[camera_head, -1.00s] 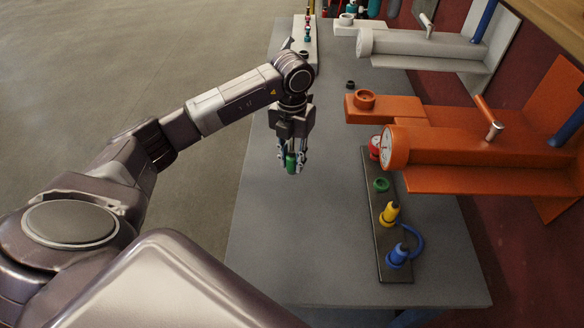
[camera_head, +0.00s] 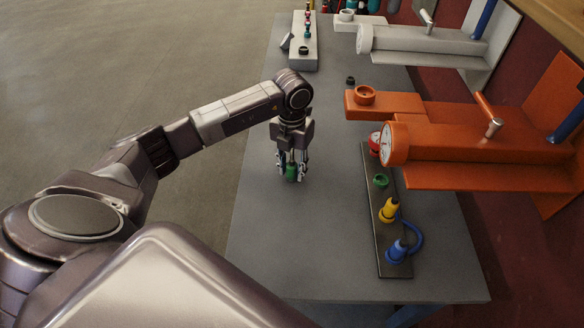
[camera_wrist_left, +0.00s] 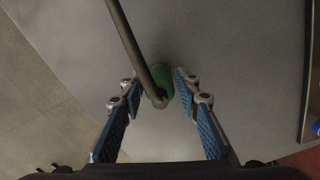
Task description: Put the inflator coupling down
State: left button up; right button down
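The green coupling, which I take to be the inflator coupling (camera_head: 291,173), stands on the grey table (camera_head: 320,245), apparently resting on its top. My left gripper (camera_head: 291,178) points down over it with its fingers on either side. In the left wrist view, the green coupling (camera_wrist_left: 163,82) is between the blue-padded fingers (camera_wrist_left: 160,92), with a visible gap on both sides. The gripper looks open around it. A grey-brown rod crosses in front of the coupling there and hides part of it. My right gripper is not in view.
A dark rack (camera_head: 391,235) to the right holds a green ring (camera_head: 380,181), a yellow coupling (camera_head: 389,210) and a blue coupling (camera_head: 397,252). An orange gauge fixture (camera_head: 450,145) overhangs it. A pale rack (camera_head: 303,55) lies at the back. The table's front left is clear.

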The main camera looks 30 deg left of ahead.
aim_at(292, 165)
pick_arm(q)
jog(key=shift+o, duration=0.7)
jog(key=shift+r, duration=0.1)
jog(key=shift+r, duration=0.2)
jog(key=shift+r+p, duration=0.35)
jog(key=shift+r, duration=0.05)
notch_tip(292, 165, up, 12)
jog(key=b, duration=0.2)
jog(key=shift+f+b, duration=0.25)
jog(key=shift+b, duration=0.05)
